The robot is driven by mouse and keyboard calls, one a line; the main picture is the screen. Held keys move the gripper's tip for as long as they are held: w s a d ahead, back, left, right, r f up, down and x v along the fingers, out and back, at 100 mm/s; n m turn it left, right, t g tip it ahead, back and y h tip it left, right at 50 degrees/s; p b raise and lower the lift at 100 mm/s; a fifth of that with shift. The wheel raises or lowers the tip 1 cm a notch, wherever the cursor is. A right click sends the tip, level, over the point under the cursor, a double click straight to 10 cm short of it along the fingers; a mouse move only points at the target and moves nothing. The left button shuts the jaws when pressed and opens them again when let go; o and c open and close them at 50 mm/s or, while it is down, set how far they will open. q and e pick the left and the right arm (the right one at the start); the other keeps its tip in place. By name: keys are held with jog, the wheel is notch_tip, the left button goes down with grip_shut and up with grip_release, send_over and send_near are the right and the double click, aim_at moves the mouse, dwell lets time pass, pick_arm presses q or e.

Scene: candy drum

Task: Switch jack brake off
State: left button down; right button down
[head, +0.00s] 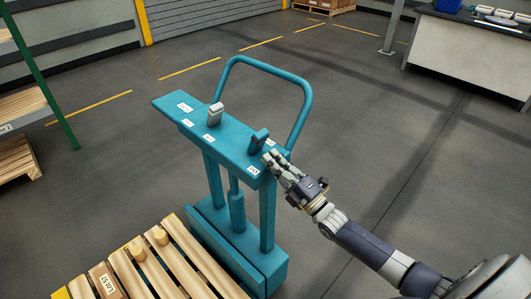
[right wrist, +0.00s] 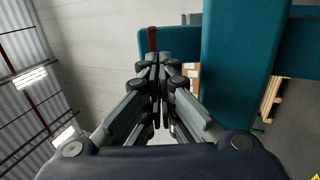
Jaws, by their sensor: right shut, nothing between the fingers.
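The teal jack (head: 183,112) stands on the floor with a sloped top panel and a looped handle (head: 306,92). My right gripper (head: 272,160) is shut and empty at the panel's near right end, close to the dark switch. In the right wrist view, its closed fingers (right wrist: 160,65) point at a teal part with a dark red stripe (right wrist: 152,40); contact is unclear. My left gripper is out of view.
A wooden pallet (head: 195,262) with pegs and a labelled block (head: 107,280) lies at the front left, close to the jack's base. A shelf (head: 22,110) stands at the left and a workbench (head: 468,58) at the back right. The floor to the right is clear.

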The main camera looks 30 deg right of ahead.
aim_at(261, 140)
jog(key=shift+x, duration=1.7)
jog(key=shift+w+r+g+p, duration=0.25)
jog(key=shift+r+g+p, duration=0.25)
jog(key=shift+p, duration=0.85)
jog(key=w+r+g+p, duration=0.1)
jog(key=p, duration=0.2)
jog(key=r+g+h+p, duration=0.1)
jog(key=p, duration=0.3)
jog(key=shift+w+a+g, duration=0.3)
jog(key=shift+w+a, duration=0.05)
jog(key=shift+a, duration=0.05)
jog(key=shift+w+g+p, duration=0.25)
jog(key=shift+g+p, duration=0.1)
jog(key=shift+g, duration=0.05)
jog(key=shift+w+a, duration=0.25)
jog(key=shift+w, duration=0.25)
jog(key=shift+b+x, duration=0.3)
jog(key=shift+x, duration=0.6)
jog(key=shift+w+r, duration=0.1)
jog(key=shift+w, duration=0.1)
jog(key=shift+a, duration=0.1)
